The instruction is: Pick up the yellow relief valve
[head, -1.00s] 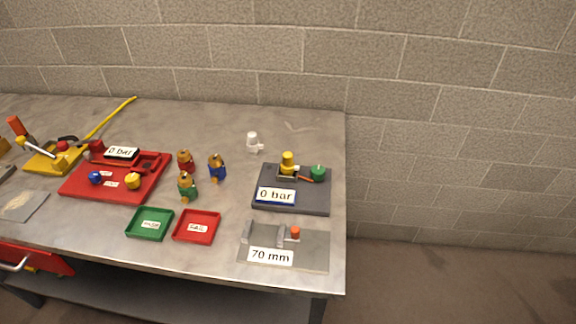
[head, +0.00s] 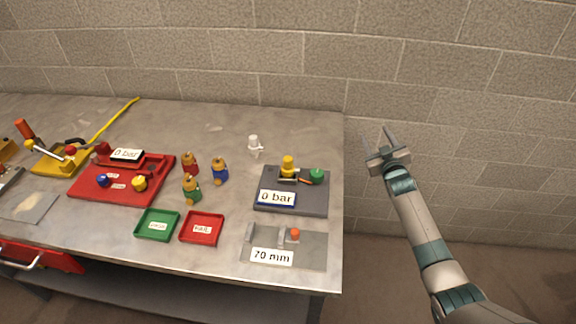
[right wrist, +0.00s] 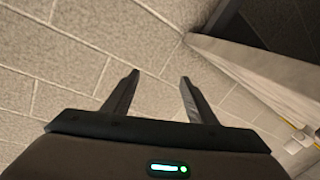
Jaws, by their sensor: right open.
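The yellow relief valve (head: 288,166) stands upright on the dark grey test block with the "0 bar" label (head: 318,202), near the right end of the table. A green knob (head: 317,176) sits to its right on the same block. My right gripper (head: 388,138) is open and empty, in the air past the table's right edge, apart from the valve and to its right. In the right wrist view its two fingers (right wrist: 158,92) are spread with only the block wall behind them. My left gripper is not in view.
A white valve (head: 254,145) stands behind the block. Red, blue and green valves (head: 191,188) stand mid-table. Green (head: 157,226) and red (head: 202,228) trays lie in front. A grey "70 mm" gauge plate (head: 310,255) lies at the front right. A red test block (head: 112,193) is further left.

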